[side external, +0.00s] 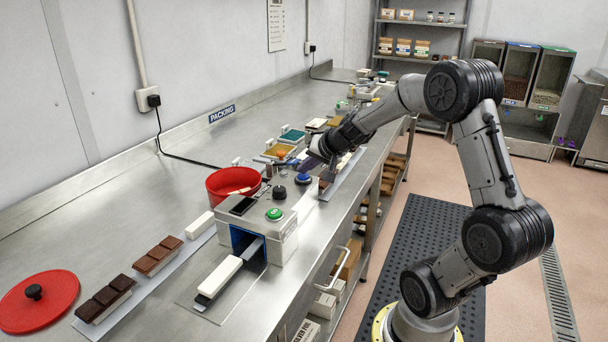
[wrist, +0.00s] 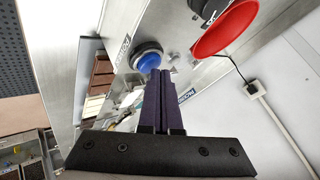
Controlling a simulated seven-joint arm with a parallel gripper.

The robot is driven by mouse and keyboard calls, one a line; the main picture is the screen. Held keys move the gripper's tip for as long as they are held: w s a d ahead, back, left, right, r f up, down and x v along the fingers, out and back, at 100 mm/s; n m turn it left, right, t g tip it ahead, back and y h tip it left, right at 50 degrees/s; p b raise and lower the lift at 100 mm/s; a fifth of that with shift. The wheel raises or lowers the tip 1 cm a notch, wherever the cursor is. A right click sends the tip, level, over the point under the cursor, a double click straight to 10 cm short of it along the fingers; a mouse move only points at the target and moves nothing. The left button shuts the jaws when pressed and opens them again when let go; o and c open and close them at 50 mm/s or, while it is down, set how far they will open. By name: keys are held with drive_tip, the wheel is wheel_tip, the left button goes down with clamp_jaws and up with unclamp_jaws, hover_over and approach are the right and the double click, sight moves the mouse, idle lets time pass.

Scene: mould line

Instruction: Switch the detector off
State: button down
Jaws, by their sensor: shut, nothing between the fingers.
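The detector appears to be the grey metal box (side external: 262,237) on the bench, with a blue-edged tunnel opening. A green button (side external: 274,214) and a dark display (side external: 242,205) are on its top. My gripper (side external: 307,164), with purple fingers, is shut and empty just above the blue button. In the wrist view its fingertips (wrist: 158,73) lie right by the button; I cannot tell whether they touch it.
A white bar (side external: 220,276) lies on a strip at the tunnel mouth. Chocolate bars (side external: 158,257) and a red lid (side external: 52,306) are at front left. The bench's left middle is clear.

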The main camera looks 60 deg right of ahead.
sight(305, 177)
drive_tip(key=shift+r, duration=0.2)
drive_tip(key=shift+r, duration=2.9)
